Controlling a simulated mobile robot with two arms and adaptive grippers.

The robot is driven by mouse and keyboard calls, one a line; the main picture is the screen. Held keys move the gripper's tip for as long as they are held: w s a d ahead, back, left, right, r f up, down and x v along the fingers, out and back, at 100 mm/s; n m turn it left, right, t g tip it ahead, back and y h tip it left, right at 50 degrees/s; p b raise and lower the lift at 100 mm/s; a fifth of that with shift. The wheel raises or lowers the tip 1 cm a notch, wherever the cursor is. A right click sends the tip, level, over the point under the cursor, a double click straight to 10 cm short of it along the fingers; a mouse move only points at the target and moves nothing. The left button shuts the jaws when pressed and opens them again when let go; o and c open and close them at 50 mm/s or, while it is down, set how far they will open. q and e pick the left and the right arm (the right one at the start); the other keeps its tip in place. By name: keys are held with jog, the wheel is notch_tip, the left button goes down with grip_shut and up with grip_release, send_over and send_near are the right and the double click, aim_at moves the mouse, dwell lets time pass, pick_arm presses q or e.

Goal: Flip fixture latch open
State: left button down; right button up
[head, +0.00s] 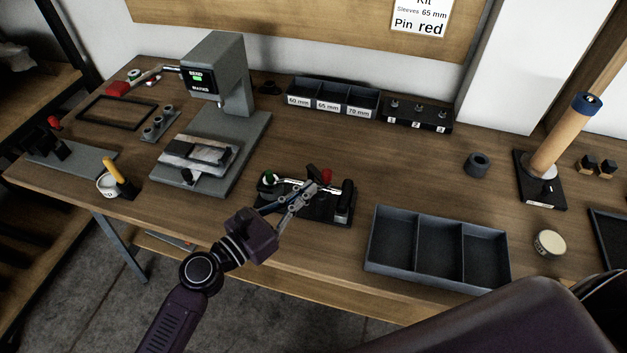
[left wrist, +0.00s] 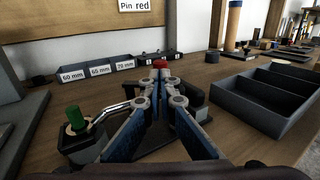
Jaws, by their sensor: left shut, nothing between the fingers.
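The fixture (head: 325,214) is a dark block on the bench, in front of my left arm. In the left wrist view, a bent metal latch bar (left wrist: 115,108) runs from beside the green knob (left wrist: 75,118) towards the middle. The red knob (left wrist: 160,63) shows just beyond my fingertips. My left gripper (head: 309,188) is shut and empty over the fixture. Its fingers hide part of the bar, and I cannot tell whether they touch it. My right gripper is not in view.
A grey press (head: 215,75) stands to the left. A three-part tray (head: 437,277) lies close to the right. Sleeve bins (head: 331,84) and a block with numbered posts (head: 417,112) stand behind. Some bench is clear between the bins and the fixture.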

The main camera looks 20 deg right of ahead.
pick_arm(q)
jog(key=x, duration=0.2)
jog(key=shift+w+d, duration=0.1)
jog(key=shift+d, duration=0.15)
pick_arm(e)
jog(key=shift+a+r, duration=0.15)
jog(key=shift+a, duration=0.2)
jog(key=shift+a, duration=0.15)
pick_arm(q)
jog(key=shift+d, duration=0.1)
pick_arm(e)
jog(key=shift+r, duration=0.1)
pick_arm(q)
jog(key=shift+d+n+t+p, duration=0.1)
jog(key=shift+n+t+p, duration=0.2)
jog(key=shift+t+p, duration=0.15)
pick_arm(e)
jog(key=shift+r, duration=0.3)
